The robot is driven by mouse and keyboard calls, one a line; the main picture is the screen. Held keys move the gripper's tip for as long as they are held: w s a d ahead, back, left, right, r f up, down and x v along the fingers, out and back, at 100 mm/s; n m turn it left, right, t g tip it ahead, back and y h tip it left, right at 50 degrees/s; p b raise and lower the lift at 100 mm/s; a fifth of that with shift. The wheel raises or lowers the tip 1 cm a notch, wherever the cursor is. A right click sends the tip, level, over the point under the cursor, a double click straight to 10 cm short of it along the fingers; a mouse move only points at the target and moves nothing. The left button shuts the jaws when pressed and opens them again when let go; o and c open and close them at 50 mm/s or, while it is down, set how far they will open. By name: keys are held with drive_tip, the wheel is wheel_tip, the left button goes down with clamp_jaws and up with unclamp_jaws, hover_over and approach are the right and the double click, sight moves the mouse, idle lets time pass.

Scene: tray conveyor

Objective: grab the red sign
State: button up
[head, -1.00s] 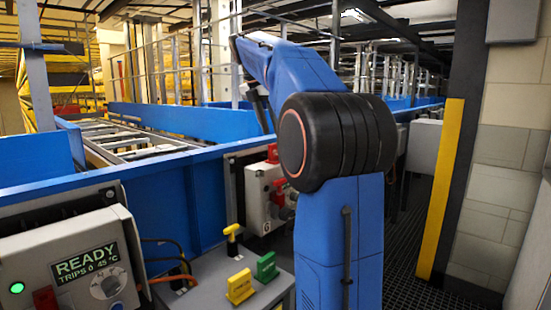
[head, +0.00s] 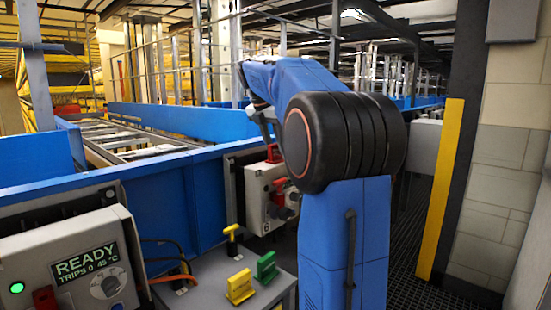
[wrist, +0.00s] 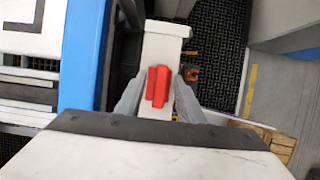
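The red sign (head: 273,153) sits on top of a grey-white switch box on the side of the blue conveyor in the head view. In the wrist view the red sign (wrist: 158,87) shows between the two grey fingers of my gripper (wrist: 157,98), on the pale top of the box. The fingers are spread, with gaps visible on both sides of the sign. In the head view my gripper is mostly hidden by my arm; only a dark part shows above the box.
The switch box (head: 262,196) has a red handle (head: 282,193) on its front. A yellow sign (head: 240,287) and a green sign (head: 266,267) stand on a grey bench. A control panel (head: 75,265) reads READY. The blue conveyor wall (head: 150,215) lies left of the box.

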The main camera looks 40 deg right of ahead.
clamp_jaws()
